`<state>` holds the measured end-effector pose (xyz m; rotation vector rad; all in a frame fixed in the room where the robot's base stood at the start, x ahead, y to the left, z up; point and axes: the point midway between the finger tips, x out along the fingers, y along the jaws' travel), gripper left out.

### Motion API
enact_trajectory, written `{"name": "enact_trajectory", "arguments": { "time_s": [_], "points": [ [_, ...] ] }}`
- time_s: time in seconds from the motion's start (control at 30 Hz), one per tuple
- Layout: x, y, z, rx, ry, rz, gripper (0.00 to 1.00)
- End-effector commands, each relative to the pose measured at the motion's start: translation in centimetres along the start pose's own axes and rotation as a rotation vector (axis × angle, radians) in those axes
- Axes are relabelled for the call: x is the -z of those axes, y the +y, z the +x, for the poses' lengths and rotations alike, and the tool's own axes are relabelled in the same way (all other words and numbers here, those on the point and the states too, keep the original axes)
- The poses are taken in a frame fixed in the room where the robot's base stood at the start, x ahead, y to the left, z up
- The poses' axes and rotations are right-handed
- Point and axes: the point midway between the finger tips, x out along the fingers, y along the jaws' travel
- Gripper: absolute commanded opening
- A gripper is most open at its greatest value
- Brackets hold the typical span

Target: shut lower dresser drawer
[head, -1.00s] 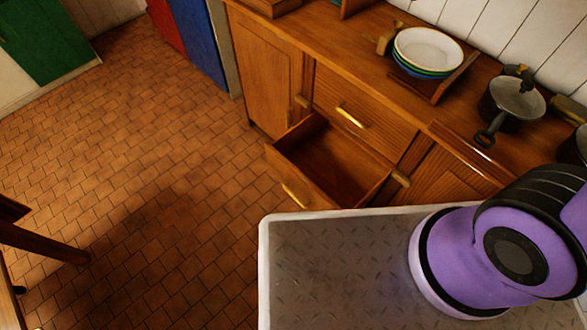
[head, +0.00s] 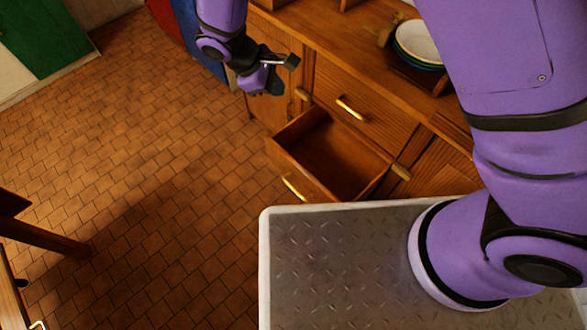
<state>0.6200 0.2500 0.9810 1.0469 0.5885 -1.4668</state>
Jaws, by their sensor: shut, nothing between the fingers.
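The lower dresser drawer (head: 338,158) is pulled out and looks empty inside. Its front faces left toward the floor and has a brass handle (head: 295,188). The upper drawer (head: 366,108) above it is closed flush in the wooden dresser (head: 275,72). My gripper (head: 286,76) is in the air above and to the left of the open drawer, in front of the dresser's left door. It is apart from the drawer, with its fingers shut and nothing held. The drawer's near right end is close behind my base in the picture.
A blue cabinet (head: 193,36) is beyond the dresser and a wooden table (head: 40,238) stands at left. The tiled floor (head: 150,150) before the drawer is clear.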

Motion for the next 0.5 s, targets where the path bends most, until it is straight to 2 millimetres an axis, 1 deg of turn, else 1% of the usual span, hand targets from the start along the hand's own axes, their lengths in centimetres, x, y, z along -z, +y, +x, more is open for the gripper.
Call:
{"name": "enact_trajectory", "arguments": {
  "time_s": [0.03,0.2,0.37,0.5],
  "points": [
    [1.6,-1.2,1.2,-0.022,-0.026,-0.047,0.0],
    [5.9,-4.7,4.7,-0.1,-0.1,-0.192,0.0],
    [9.3,-8.2,8.4,-0.181,-0.171,-0.329,0.0],
    [11.8,-11.3,12.0,-0.257,-0.234,-0.449,0.0]
  ]
}}
